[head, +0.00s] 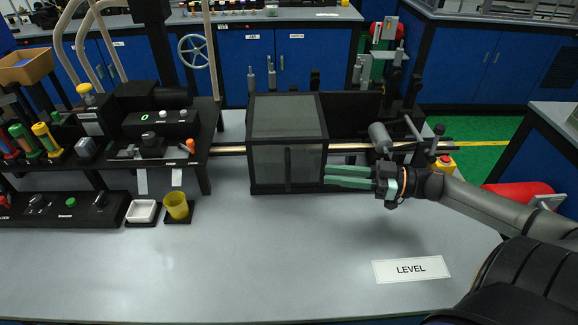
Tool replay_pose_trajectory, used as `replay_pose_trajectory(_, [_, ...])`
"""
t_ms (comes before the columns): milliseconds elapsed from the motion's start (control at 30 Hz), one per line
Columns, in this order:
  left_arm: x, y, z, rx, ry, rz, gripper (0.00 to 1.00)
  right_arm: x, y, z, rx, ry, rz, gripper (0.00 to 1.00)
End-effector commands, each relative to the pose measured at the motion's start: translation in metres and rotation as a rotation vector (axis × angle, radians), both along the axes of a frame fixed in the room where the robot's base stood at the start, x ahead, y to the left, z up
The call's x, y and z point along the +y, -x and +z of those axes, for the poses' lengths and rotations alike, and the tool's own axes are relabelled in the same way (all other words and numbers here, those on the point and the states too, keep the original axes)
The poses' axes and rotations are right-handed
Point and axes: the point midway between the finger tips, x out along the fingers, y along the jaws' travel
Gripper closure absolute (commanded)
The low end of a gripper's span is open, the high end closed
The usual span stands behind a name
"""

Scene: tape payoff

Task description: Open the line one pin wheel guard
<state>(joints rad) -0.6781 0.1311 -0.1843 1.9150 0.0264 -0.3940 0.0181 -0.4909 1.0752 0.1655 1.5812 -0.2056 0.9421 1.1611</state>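The wheel guard (287,168) is a black-framed box with grey see-through panels on the middle of the bench. It looks closed, and a dark upright bar shows on its front face. Which line it belongs to is not readable. My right gripper (326,175) has green fingers and points left, with its tips beside the guard's lower right front edge. The two fingers show apart with nothing between them. I cannot tell whether the tips touch the guard. What lies inside the guard is hard to make out. My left gripper is not in view.
A control panel with a display (162,118) and knobs stands to the left. A white tray (142,212) and a yellow cup (177,205) sit in front of it. Machine parts (381,138) stand behind my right gripper. The front bench is clear except for a LEVEL label (411,269).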

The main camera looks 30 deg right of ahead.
Motion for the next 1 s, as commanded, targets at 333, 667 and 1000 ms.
replay_pose_trajectory(333, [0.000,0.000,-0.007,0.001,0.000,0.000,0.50,0.041,-0.037,0.001,-0.005,-0.001,0.002,0.73])
replay_pose_trajectory(667, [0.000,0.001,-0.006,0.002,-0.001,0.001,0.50,0.071,-0.065,0.001,-0.003,-0.002,0.001,0.73])
replay_pose_trajectory(1000, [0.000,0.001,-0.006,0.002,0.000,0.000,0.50,0.081,-0.074,0.000,0.000,0.000,0.001,0.73])
